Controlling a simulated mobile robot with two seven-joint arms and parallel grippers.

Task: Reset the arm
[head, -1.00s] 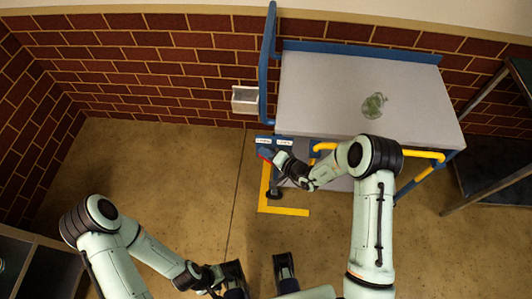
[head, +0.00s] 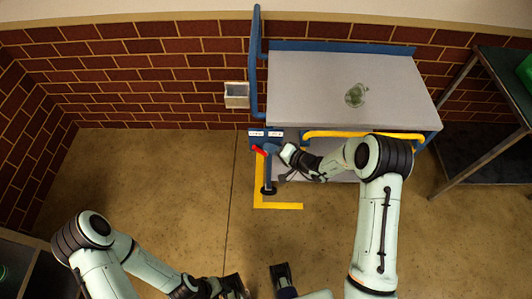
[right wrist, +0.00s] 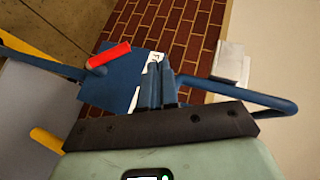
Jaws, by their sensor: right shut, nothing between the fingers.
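My right gripper (head: 272,149) is at the near left corner of the blue-framed cart (head: 330,90), right of a red-handled lever (head: 260,150). In the right wrist view, its two blue fingers (right wrist: 160,85) are together with nothing between them. The red handle (right wrist: 108,56) shows there to the left, apart from the fingers, in front of a blue panel (right wrist: 125,92). My left arm reaches in at the lower left of the head view.
A glass jug (head: 355,96) with something green stands on the cart top. A white box (head: 237,95) hangs by the blue rail (head: 256,60). A yellow floor mark (head: 278,206) lies below the lever. A dark table (head: 505,75) stands at right. The floor at left is clear.

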